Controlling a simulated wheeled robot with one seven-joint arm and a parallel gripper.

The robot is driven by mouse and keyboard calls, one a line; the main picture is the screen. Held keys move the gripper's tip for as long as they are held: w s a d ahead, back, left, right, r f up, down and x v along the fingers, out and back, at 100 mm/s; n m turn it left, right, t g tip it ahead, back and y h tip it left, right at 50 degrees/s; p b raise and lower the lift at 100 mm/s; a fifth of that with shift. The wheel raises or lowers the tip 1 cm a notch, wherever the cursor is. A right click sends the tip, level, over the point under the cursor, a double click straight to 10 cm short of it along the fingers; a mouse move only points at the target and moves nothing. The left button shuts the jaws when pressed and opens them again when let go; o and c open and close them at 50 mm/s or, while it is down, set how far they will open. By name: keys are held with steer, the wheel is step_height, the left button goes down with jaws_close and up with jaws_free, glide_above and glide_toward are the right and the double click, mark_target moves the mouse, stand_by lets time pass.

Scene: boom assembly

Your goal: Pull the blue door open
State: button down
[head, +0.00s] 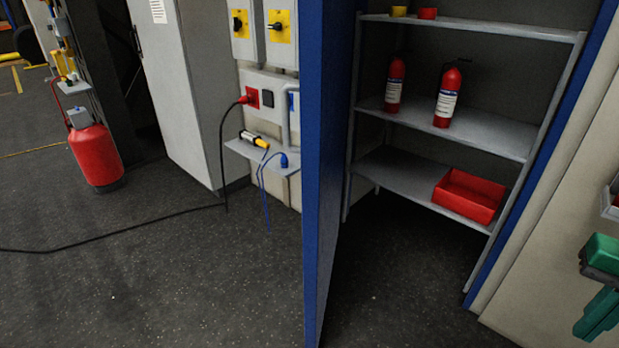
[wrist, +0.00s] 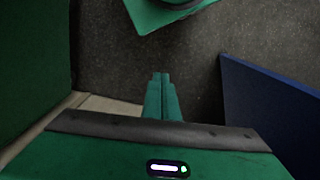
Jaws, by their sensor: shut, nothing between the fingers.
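The blue door (head: 323,170) stands swung open in the head view, seen nearly edge-on as a tall blue panel left of a shelf alcove. Its handle is not visible. In the wrist view a blue panel (wrist: 268,105), apparently the door, shows at the right, above the dark floor. My gripper (wrist: 161,76) has its green fingers together and empty, with a visible gap between them and the blue panel. A green part of my arm or gripper shows at the right edge of the head view, right of the doorway and apart from the door.
The grey shelf (head: 445,128) behind the opening holds fire extinguishers (head: 447,95) and a red bin (head: 468,195). A blue frame (head: 545,150) edges the opening at right. Left are a red gas cylinder (head: 95,153) and a black cable (head: 110,233) on otherwise clear floor.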

steer(key=shift+w, duration=0.4)
steer(key=w+a+r+n+t+y, duration=0.1)
steer(key=w+a+r+n+t, duration=0.1)
steer(key=w+a, duration=0.45)
steer(key=w+a+r+n+t, duration=0.1)
steer(key=w+a+r, duration=0.15)
steer(key=w, duration=0.75)
steer(key=n+t+y, duration=0.2)
steer(key=n+y, duration=0.1)
steer(key=y, duration=0.1)
glide_toward(322, 196)
steer(key=s+d+r, duration=0.3)
steer(key=d+r, duration=0.1)
steer(key=d, duration=0.2)
steer(key=shift+w+a+f, duration=0.8)
steer(key=shift+a+f, duration=0.45)
steer(key=shift+w+a+f, duration=0.8)
steer(key=shift+a+f, duration=0.5)
steer(key=shift+w+a+f, duration=0.75)
steer(key=shift+a+f, duration=0.5)
